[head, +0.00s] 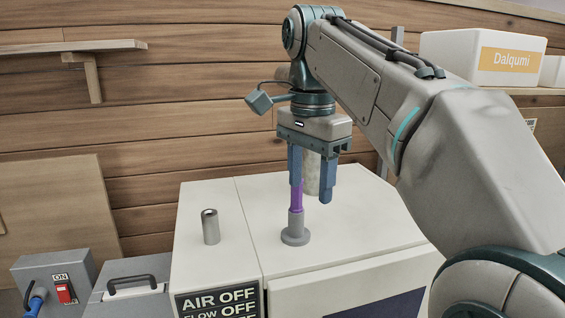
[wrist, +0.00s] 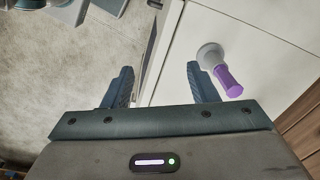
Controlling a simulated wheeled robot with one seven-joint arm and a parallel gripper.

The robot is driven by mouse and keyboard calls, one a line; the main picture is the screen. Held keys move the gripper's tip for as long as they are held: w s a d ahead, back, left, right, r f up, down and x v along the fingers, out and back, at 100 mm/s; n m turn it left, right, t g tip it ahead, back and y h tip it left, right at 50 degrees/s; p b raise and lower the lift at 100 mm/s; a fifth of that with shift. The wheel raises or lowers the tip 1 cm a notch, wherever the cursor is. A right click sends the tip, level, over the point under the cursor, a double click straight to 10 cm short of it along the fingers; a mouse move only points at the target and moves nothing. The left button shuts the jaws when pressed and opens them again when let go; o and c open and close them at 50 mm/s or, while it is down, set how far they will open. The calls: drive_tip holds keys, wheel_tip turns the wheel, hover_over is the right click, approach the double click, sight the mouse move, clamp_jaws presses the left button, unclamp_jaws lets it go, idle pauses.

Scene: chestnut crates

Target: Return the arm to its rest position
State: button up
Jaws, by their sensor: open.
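My gripper (head: 310,180) points down above the white cabinet, with its two blue fingers apart. In the wrist view my gripper (wrist: 160,84) shows open with nothing between the fingers. A grey knob with a purple handle (head: 297,197) stands upright on the white cabinet top. In the wrist view the purple-handled knob (wrist: 228,80) lies just outside the right finger, not between the fingers. In the head view the left finger overlaps the upper end of the purple handle. Whether they touch, I cannot tell.
A short metal cylinder (head: 210,227) stands on the cabinet top (head: 345,248). A pale upright cylinder (head: 312,172) is behind my gripper. A grey switch box (head: 55,275) is at the lower left. A wooden shelf (head: 100,46) and a white Dalqumi box (head: 455,57) are higher up.

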drive_tip(key=s+d+f+n+t, duration=0.1)
drive_tip(key=s+d+f+n, duration=0.2)
drive_tip(key=f, duration=0.6)
drive_tip(key=s+d+f+n+t+b, duration=0.1)
drive_tip(key=s+d+f+n, duration=0.3)
drive_tip(key=f, duration=0.5)
drive_tip(key=s+d+f+n+t, duration=0.1)
drive_tip(key=s+d+f+n, duration=0.2)
drive_tip(key=f, duration=0.7)
drive_tip(key=shift+s+d, duration=0.35)
drive_tip(key=shift+s, duration=0.9)
drive_tip(key=c, duration=0.3)
drive_tip(key=shift+s, duration=0.1)
drive_tip(key=shift+c, duration=0.2)
